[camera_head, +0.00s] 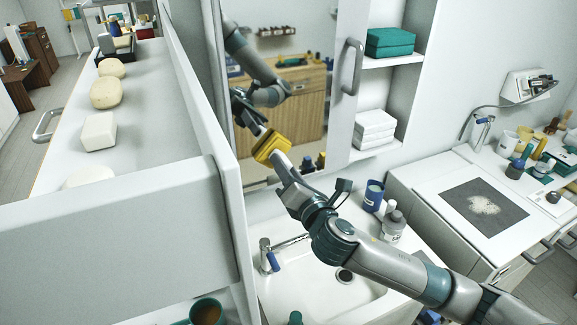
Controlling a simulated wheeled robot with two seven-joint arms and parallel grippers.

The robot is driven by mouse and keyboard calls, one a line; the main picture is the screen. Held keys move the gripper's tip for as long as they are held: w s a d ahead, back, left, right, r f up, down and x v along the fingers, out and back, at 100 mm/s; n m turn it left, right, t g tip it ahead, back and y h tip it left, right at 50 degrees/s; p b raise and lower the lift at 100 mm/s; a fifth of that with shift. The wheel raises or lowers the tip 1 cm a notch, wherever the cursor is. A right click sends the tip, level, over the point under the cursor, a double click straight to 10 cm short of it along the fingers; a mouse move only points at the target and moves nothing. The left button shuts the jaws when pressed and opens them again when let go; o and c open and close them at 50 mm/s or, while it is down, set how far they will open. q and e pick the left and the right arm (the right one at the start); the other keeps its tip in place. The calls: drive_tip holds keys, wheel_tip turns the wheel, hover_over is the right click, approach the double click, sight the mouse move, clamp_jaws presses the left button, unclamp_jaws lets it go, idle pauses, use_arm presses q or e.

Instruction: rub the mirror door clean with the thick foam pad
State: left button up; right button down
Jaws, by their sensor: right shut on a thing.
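The mirror door (300,92) stands above the sink, with a white frame and a grey handle (352,66) on its right side. My right gripper (279,160) is shut on the yellow thick foam pad (271,147), close to the lower part of the mirror. I cannot tell whether the pad touches the glass. The mirror reflects my arm and a wooden cabinet. The gripper's fingertips are partly hidden by the arm and pad. My left gripper is not in view.
Below are a white sink (372,290) with a tap (268,256), a blue cup (373,195) and a bottle (393,227). Open shelves with a teal box (390,42) and white towels (374,129) stand right of the mirror. A white partition (120,225) closes off the left.

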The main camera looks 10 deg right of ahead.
drive_tip(key=shift+s+d, duration=0.1)
drive_tip(key=shift+s, duration=0.05)
drive_tip(key=shift+s+d, duration=0.2)
drive_tip(key=shift+s, duration=0.75)
drive_tip(key=shift+s+d, duration=0.15)
drive_tip(key=shift+s, duration=0.8)
drive_tip(key=shift+s+d, duration=0.2)
drive_tip(key=shift+s, duration=0.75)
drive_tip(key=shift+s, duration=0.1)
drive_tip(key=s, duration=0.2)
drive_tip(key=shift+s+d, duration=0.3)
drive_tip(key=shift+s, duration=0.05)
